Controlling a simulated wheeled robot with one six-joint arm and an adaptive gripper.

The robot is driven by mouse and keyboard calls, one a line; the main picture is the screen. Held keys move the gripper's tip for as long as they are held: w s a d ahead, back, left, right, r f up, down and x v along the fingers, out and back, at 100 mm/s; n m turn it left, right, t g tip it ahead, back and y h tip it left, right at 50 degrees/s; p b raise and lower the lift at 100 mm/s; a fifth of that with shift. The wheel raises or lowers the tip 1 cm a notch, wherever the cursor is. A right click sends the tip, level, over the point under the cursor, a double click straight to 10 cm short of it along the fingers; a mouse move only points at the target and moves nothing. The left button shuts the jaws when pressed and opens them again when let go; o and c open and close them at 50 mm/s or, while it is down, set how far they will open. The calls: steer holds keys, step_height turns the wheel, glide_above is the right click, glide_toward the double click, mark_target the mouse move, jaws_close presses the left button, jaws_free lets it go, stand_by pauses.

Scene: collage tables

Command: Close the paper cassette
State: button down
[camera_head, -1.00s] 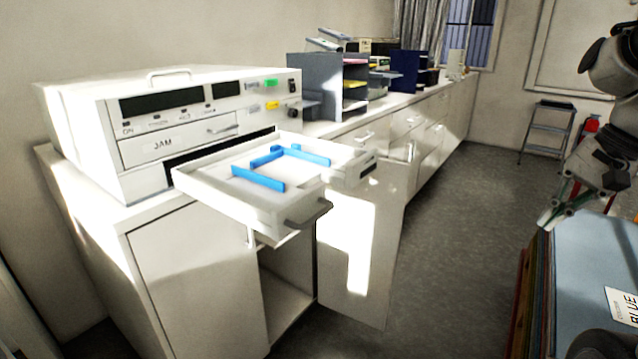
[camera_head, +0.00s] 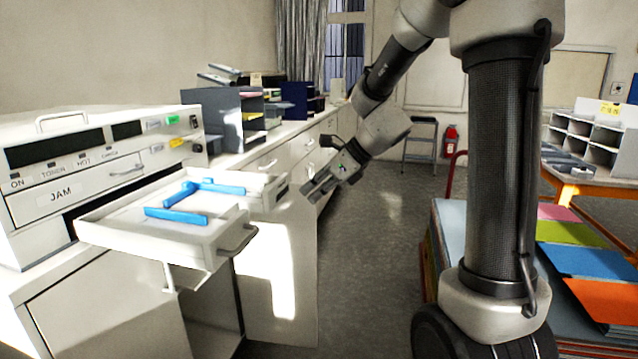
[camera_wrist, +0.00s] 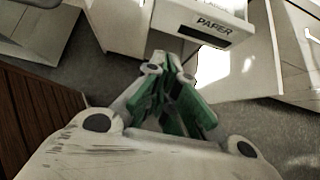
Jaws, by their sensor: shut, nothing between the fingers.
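The paper cassette (camera_head: 128,232) is a white open tray pulled out of the printer (camera_head: 85,165), with blue paper guides (camera_head: 180,216) inside and a grey handle (camera_head: 238,241) on its front. In the wrist view a white drawer front labelled PAPER (camera_wrist: 205,30) shows at the top. My gripper (camera_head: 312,192) is shut and empty, in the air to the right of the cassette and apart from it. Its fingers also show in the wrist view (camera_wrist: 170,68), pointing towards the labelled front.
An open cabinet door (camera_head: 280,275) stands below the cassette. A counter with a grey sorter (camera_head: 222,112) runs back along the wall. A stack of coloured sheets (camera_head: 590,262) lies at the right. The grey floor between is free.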

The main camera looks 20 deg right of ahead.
steer(key=w+a+f, duration=0.3)
steer(key=w+a, duration=0.1)
steer(key=a, duration=0.1)
steer(key=shift+a, duration=0.3)
steer(key=shift+w+a, duration=0.1)
steer(key=shift+w, duration=0.05)
